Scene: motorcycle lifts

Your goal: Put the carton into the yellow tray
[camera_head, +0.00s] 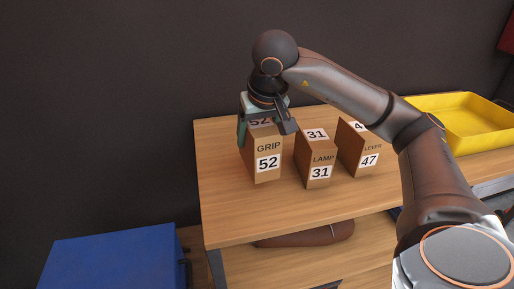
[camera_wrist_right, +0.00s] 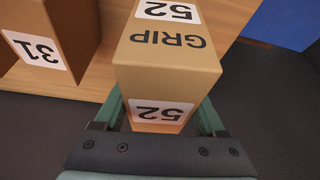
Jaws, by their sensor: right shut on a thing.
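Three brown cartons stand upright in a row on a wooden table. The left one is the GRIP 52 carton (camera_head: 267,165), the middle one is the LAMP 31 carton (camera_head: 318,162), and the right one is the LEVER 47 carton (camera_head: 363,152). My right gripper (camera_head: 265,128) comes down over the GRIP 52 carton and is shut on its upper part. In the right wrist view this carton (camera_wrist_right: 168,65) sits between the two green fingers (camera_wrist_right: 160,112). The yellow tray (camera_head: 465,128) is at the right on the table and looks empty. My left gripper is not in view.
The wooden table (camera_head: 235,220) has free room in front of the cartons. The LAMP 31 carton stands close beside the held one. A brown object (camera_head: 305,236) lies on the shelf below. A blue box (camera_head: 115,262) is at the lower left. A dark wall rises behind.

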